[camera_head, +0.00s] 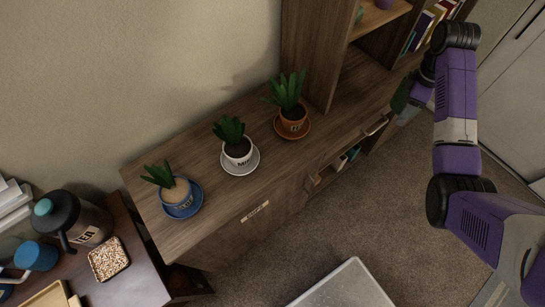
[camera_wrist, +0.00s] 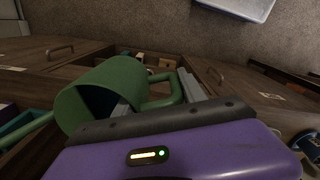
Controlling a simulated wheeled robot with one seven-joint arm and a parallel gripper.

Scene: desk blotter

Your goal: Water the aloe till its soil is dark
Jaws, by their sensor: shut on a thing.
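Three potted plants stand on saucers along the wooden cabinet top in the head view. The left plant (camera_head: 158,174) is in a blue pot (camera_head: 176,197) with pale soil (camera_head: 177,189). The middle one is in a white pot (camera_head: 238,158), and the right one in a terracotta pot (camera_head: 292,124); soil there looks darker. Labels are too small to read surely, so I cannot tell which is the aloe. My gripper (camera_wrist: 157,98) is shut on a green watering can (camera_wrist: 118,75). The can also shows in the head view (camera_head: 402,95), right of the plants.
The cabinet top (camera_head: 215,205) is clear in front of the pots. A shelf unit (camera_head: 308,50) rises behind its right part. At lower left, a darker desk holds a large lidded bottle (camera_head: 88,225), a blue mug (camera_head: 36,256) and a tray of grains (camera_head: 108,260).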

